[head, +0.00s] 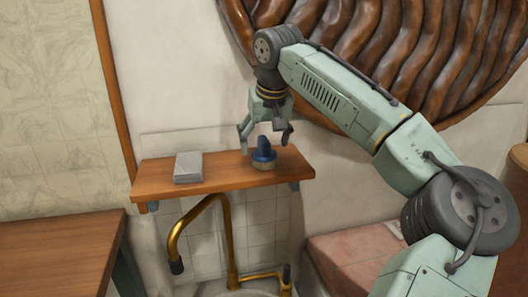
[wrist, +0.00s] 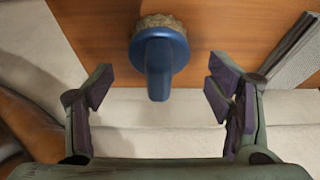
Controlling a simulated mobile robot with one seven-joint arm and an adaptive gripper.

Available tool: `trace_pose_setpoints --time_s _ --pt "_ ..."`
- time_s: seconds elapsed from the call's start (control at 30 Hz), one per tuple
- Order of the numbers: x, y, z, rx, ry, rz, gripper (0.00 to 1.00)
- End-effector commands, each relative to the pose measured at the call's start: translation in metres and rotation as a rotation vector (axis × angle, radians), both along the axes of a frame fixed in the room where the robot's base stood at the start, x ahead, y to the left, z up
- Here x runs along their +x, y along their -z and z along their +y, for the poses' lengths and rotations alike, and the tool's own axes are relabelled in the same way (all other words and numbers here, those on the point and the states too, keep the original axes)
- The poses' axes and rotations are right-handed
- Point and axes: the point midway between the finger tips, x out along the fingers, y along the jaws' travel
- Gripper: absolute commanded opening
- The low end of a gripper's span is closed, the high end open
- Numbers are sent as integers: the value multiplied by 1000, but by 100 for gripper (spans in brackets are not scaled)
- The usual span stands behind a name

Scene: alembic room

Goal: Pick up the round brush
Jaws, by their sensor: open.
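The round brush (head: 263,155) stands on a wooden shelf (head: 222,180), right of its middle. It has a blue knob handle on top and a tan bristle base below. In the wrist view the brush (wrist: 159,55) shows at the top centre, its blue handle pointing toward the space between the fingers. My gripper (head: 266,134) is open and empty, just above the brush in the head view. In the wrist view my gripper (wrist: 160,90) has its two fingers wide apart, one on each side of the handle, with no contact visible.
A grey block-like object (head: 188,167) lies on the shelf left of the brush; its ridged side shows in the wrist view (wrist: 298,52). A brass faucet (head: 228,240) rises below the shelf. The wall is close behind. A wooden counter (head: 60,255) stands at lower left.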

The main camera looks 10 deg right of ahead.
Motion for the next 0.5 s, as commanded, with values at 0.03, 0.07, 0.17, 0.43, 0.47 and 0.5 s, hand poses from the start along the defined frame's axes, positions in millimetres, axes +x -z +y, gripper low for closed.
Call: trace_pose_setpoints --time_s 0.03,0.07,0.17,0.43,0.47,0.5 --pt "1 5 -2 -3 2 2 74" --pt "3 9 -2 -4 3 3 74" --pt "9 22 -1 -2 1 0 74" --pt "12 31 -1 0 1 -1 74" --pt "12 31 -1 0 1 -1 74" --pt "12 31 -1 -1 1 -1 73"
